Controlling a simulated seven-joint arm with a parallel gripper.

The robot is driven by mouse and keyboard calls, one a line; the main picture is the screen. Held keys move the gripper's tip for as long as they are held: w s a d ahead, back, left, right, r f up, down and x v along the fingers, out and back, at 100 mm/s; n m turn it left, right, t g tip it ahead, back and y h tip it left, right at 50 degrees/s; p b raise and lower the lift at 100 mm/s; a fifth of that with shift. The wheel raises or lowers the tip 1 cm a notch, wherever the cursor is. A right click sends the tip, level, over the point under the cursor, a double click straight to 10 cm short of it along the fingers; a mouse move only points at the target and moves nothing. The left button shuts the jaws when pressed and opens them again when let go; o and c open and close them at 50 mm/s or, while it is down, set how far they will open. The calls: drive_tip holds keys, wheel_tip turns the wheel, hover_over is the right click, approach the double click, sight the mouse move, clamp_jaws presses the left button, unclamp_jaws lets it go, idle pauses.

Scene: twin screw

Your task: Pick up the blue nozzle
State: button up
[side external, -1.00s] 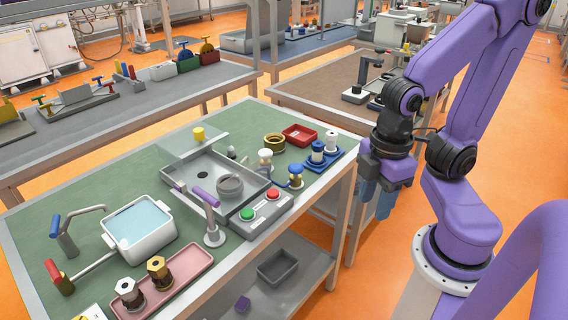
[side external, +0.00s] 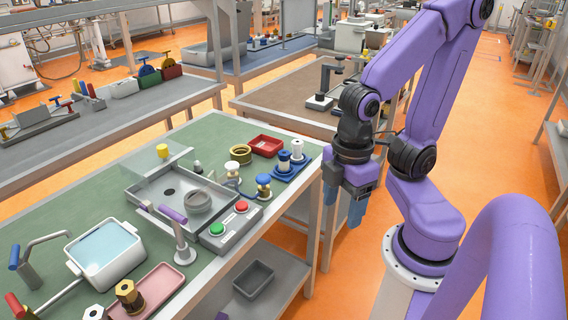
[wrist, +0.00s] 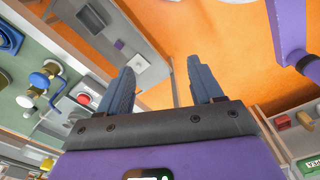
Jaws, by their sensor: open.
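In the side external view, the blue nozzle (side external: 284,162), a small upright piece with a blue body and a pale top, stands in a blue tray (side external: 279,172) at the right end of the green workbench. A white nozzle (side external: 297,150) stands beside it in the same tray. My gripper (side external: 344,204) is open and empty, pointing down just right of the bench edge, apart from the nozzle. In the wrist view my gripper (wrist: 160,68) has its blue fingers spread over the floor. Part of the blue tray (wrist: 9,40) shows at upper left; the nozzle is not clear there.
A blue-knobbed valve (side external: 263,183) and a white-knobbed valve (side external: 232,168) stand left of the tray. A red tray (side external: 265,145) lies behind it. A button box (side external: 229,229) and a metal basin (side external: 150,198) are further left. A grey bin (side external: 254,279) sits on the lower shelf.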

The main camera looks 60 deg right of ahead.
drive_tip(key=w+r+m, duration=0.2)
drive_tip(key=w+m, duration=0.6)
drive_tip(key=w, duration=0.1)
wheel_tip(320, 180, up, 5)
drive_tip(key=m, duration=2.4)
hover_over(284, 152)
drive_tip(key=f, duration=1.2)
drive_tip(key=shift+s+a, duration=0.15)
drive_tip(key=shift+s, duration=0.05)
drive_tip(key=shift+w+f, duration=0.15)
drive_tip(key=shift+f, duration=2.45)
drive_tip(key=c, duration=1.2)
